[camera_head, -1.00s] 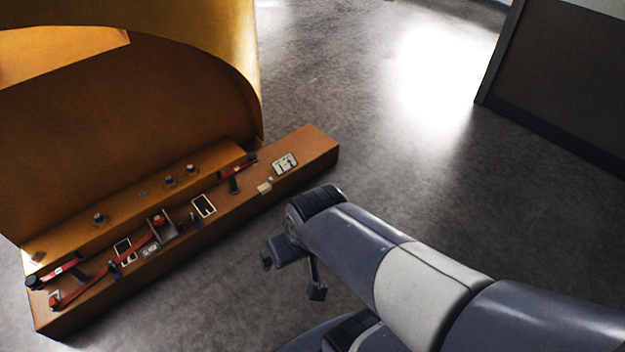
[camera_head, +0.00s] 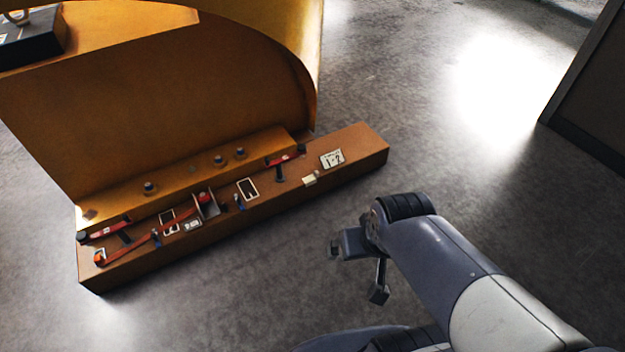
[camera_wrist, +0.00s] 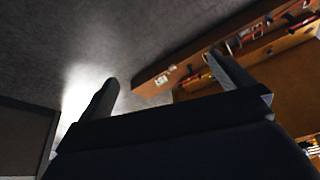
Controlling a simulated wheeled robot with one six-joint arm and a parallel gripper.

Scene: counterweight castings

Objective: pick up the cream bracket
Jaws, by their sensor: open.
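The cream bracket (camera_head: 310,180) is a small pale block on the orange ledge (camera_head: 360,155), towards its right end, just left of a white card with dark marks (camera_head: 332,158). My gripper (camera_head: 357,270) is open and empty in the head view, in front of the ledge and below and right of the bracket, clearly apart from it. In the wrist view both fingers of my gripper (camera_wrist: 164,70) are spread, with the ledge (camera_wrist: 150,88) beyond them. Pale spots show on the ledge there, too small to tell which is the bracket.
The ledge also holds red-handled tools (camera_head: 112,230), an open grey box (camera_head: 207,205), a pale frame (camera_head: 247,189) and several bolts. A curved orange wall rises behind it. A black box (camera_head: 30,40) sits at upper left. A dark panel (camera_head: 595,110) stands right. Floor between is clear.

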